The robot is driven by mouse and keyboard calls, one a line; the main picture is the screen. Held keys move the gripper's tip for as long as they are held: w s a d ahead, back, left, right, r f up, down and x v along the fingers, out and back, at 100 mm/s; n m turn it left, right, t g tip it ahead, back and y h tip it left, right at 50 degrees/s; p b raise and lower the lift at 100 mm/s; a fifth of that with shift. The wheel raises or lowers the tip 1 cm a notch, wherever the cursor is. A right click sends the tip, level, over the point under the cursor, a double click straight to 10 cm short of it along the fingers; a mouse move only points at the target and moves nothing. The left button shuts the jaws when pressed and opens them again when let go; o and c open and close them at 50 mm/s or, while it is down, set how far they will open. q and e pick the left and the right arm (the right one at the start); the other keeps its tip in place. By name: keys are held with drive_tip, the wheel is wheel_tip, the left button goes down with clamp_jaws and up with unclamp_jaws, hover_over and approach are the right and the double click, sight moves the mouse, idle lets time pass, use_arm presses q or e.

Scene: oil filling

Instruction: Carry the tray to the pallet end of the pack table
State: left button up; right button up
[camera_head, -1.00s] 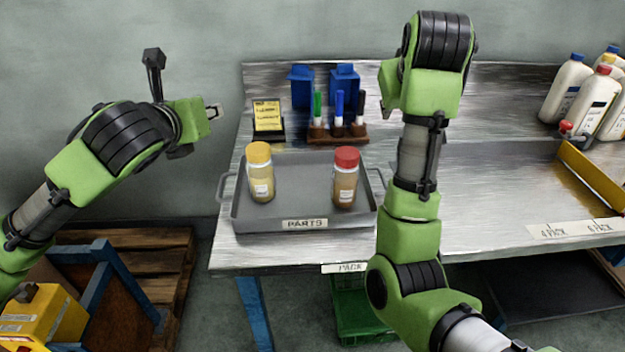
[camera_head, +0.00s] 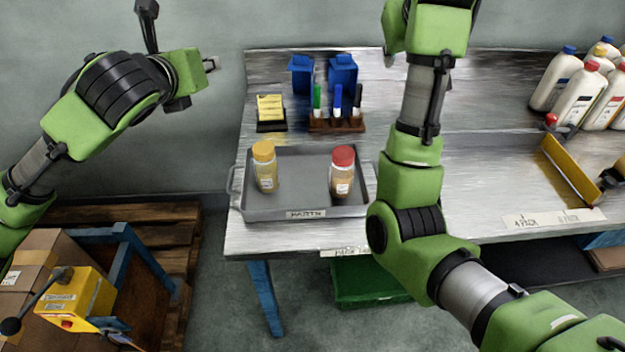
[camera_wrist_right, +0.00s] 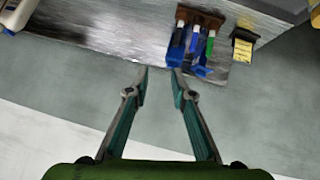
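The grey tray (camera_head: 300,215) labelled PARTS sits on the left part of the metal pack table (camera_head: 480,190). A yellow-capped jar (camera_head: 265,168) and a red-capped jar (camera_head: 342,172) stand upright in it. A handle shows at its left; my right arm partly covers its right end. My left gripper (camera_head: 210,65) is raised left of the table, apart from the tray; its finger gap is unclear. My right gripper (camera_head: 388,58) is above the table's back edge. In the right wrist view its fingers (camera_wrist_right: 160,72) are apart with nothing between them. A wooden pallet (camera_head: 170,230) lies on the floor at left.
A marker holder (camera_head: 337,124), blue bins (camera_head: 342,72) and a yellow note stand (camera_head: 270,112) are behind the tray. White bottles (camera_head: 580,95) and a yellow divider (camera_head: 570,170) are at right. A yellow control box (camera_head: 75,300) is at lower left; a green crate (camera_head: 365,282) is under the table.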

wheel_tip(320, 180, up, 8)
drive_tip(key=shift+f, duration=0.1)
idle(0.7)
